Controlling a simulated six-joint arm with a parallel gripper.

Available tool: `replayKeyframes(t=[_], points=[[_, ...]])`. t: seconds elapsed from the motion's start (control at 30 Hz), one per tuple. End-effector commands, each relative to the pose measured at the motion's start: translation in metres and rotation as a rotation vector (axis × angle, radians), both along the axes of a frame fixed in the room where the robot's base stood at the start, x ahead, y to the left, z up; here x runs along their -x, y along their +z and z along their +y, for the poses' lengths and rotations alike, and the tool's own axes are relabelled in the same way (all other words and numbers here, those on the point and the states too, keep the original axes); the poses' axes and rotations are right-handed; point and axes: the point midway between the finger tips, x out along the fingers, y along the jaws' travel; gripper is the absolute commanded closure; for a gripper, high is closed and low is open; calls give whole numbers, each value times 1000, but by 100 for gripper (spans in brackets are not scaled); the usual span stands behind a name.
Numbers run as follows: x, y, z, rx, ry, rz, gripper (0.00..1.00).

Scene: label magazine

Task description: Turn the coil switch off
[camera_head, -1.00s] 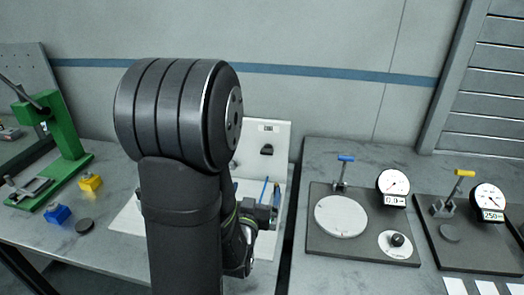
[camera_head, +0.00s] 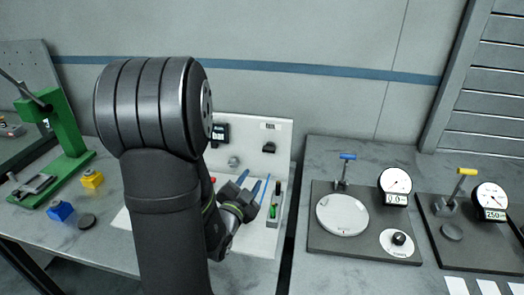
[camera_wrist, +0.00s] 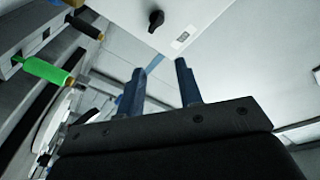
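A black rotary knob (camera_head: 269,148) sits on the upright white panel (camera_head: 284,165), below a small label too small to read. It looks like the coil switch. In the wrist view the knob (camera_wrist: 156,20) shows at the top, beyond the fingertips and apart from them. My gripper (camera_head: 250,185) is in front of the panel, lower than the knob and a little to its left. In the wrist view the two blue fingers of my gripper (camera_wrist: 160,80) stand apart with nothing between them.
A green-handled part (camera_head: 274,211) stands right of my gripper; it also shows in the wrist view (camera_wrist: 48,70). A black display (camera_head: 219,133) and a grey knob (camera_head: 233,161) are left on the panel. Gauge plates stand right, a green press (camera_head: 66,135) left.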

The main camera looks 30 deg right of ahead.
Motion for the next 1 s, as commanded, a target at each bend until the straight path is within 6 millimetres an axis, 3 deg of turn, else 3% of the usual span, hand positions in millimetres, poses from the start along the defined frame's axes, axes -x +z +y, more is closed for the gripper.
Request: replayKeyframes(t=[0.1, 0.3, 0.57, 0.77, 1.0], points=[[-18, 0, 11, -169, -55, -260, 67], [-32, -5, 27, -382, -142, -611, 67], [-37, -8, 32, -467, -186, -770, 67], [-45, -8, 7, -466, -189, -769, 67], [-66, -8, -42, -464, -189, -769, 67]])
